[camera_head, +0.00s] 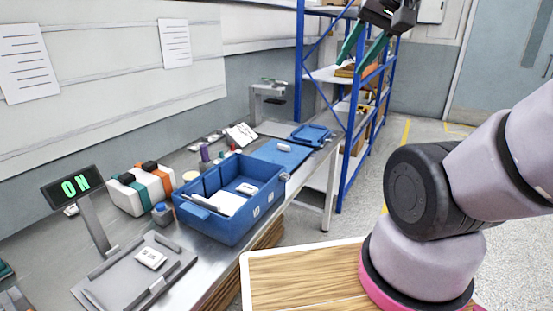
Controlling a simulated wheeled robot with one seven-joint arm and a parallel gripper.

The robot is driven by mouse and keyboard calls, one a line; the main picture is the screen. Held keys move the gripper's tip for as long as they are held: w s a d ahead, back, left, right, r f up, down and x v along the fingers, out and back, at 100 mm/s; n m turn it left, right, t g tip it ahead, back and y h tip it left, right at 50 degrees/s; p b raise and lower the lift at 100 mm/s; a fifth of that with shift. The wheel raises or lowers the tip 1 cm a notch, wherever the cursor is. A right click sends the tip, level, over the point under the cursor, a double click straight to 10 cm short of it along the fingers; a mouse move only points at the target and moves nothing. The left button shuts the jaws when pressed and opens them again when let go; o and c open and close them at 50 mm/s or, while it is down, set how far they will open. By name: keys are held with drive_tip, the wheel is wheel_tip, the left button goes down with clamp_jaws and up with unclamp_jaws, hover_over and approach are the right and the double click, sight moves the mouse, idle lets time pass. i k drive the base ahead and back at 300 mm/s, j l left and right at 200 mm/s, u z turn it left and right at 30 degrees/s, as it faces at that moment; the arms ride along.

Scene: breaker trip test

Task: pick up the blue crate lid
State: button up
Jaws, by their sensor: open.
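A flat blue panel (281,153), which looks like the crate lid, lies on the metal bench just behind the blue crate (218,226). The crate is open and holds white items. My gripper (351,65), with green fingers, is at the top of the view, raised high in front of the blue shelving. Its fingers are apart with nothing between them. It is well away from the panel and not touching it.
A small blue tray (310,134) sits at the bench's far end. An ON display (75,187), a grey fixture (136,277) and a white-and-orange case (141,189) stand at left. A wooden-topped surface (303,279) is in front. Blue shelving (352,145) rises behind.

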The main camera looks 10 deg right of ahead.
sight(289, 154)
drive_tip(key=i+l, duration=1.15)
drive_tip(key=l+z, duration=0.05)
drive_tip(key=l, duration=0.1)
